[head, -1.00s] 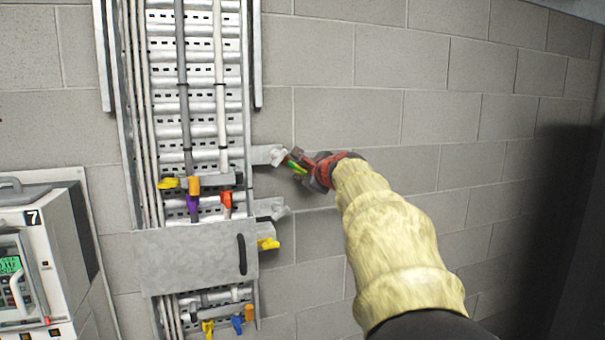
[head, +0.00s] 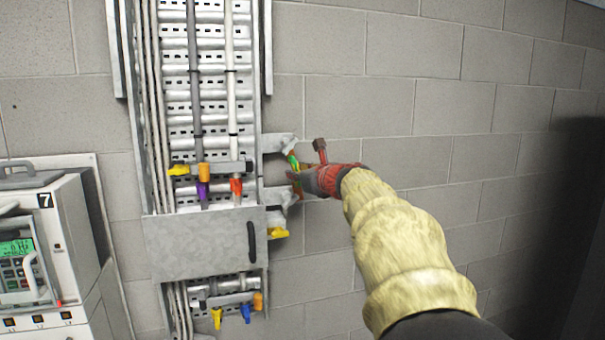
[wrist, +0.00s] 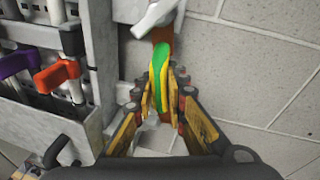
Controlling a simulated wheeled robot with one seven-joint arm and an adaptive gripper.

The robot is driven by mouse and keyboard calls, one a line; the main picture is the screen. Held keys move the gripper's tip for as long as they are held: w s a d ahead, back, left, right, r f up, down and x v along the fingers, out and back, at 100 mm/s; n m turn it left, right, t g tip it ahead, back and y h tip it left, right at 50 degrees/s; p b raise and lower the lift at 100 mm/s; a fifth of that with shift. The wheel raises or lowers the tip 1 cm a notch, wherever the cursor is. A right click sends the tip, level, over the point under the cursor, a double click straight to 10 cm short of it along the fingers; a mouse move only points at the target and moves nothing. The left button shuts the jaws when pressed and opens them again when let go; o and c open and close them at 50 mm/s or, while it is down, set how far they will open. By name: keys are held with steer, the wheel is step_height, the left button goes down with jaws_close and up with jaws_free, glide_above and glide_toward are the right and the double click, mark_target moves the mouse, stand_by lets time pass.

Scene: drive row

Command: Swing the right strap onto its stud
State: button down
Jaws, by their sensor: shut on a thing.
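The green and yellow strap (head: 293,161) hangs from the white clamp on the upper right bracket (head: 277,143) of the cable ladder. In the wrist view the strap (wrist: 157,68) runs from an orange end at the white clamp (wrist: 158,16) down between my fingers. My gripper (wrist: 159,92) is shut on the strap; in the head view it (head: 295,178) is just right of the ladder, between the two brackets. The lower right bracket (head: 275,195) carries a pale clamp partly beside my gripper. I cannot make out the stud clearly.
A grey cover plate with a black handle (head: 251,242) crosses the ladder below left. Yellow, purple and red clamps (head: 203,188) sit on the cables left of my gripper. A white cabinet marked 7 (head: 48,235) stands at left. The block wall at right is bare.

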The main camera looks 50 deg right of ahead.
steer(key=shift+w+a+f+m+y, duration=0.2)
steer(key=shift+a+m, duration=0.15)
steer(key=shift+m, duration=0.15)
steer(key=shift+w+a+f+m+y, duration=0.1)
steer(key=shift+w+a+m, duration=0.1)
steer(key=shift+a+m, duration=0.25)
steer(key=shift+d+r, duration=0.1)
steer(key=c, duration=1.8)
jaws_free()
steer(key=shift+r, duration=0.1)
steer(key=shift+s+r, duration=0.1)
steer(key=shift+s, duration=0.2)
steer(key=v, duration=1.1)
steer(key=shift+s+a+f, duration=0.2)
steer(key=shift+a+f, duration=0.05)
